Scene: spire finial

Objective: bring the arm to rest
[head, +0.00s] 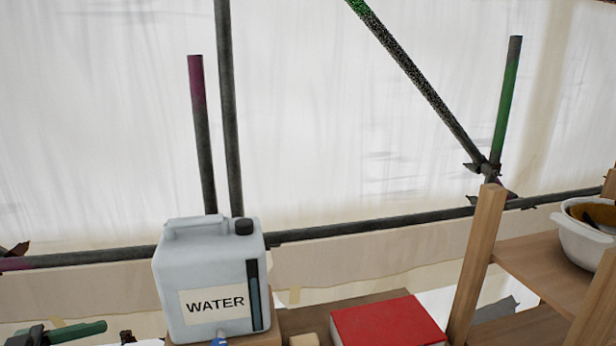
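Neither of my grippers nor any part of my arms can be made out in the head view. No object is named by the task. How the arms stand is not visible.
A grey water container (185,263) stands at the lower middle left. A red box or book (388,322) lies on a wooden surface to its right. A wooden shelf (535,262) holds a white bowl (583,240). Scaffold tubes (380,228) and white sheeting (320,120) stand behind. A green-handled item (75,331) sits lower left.

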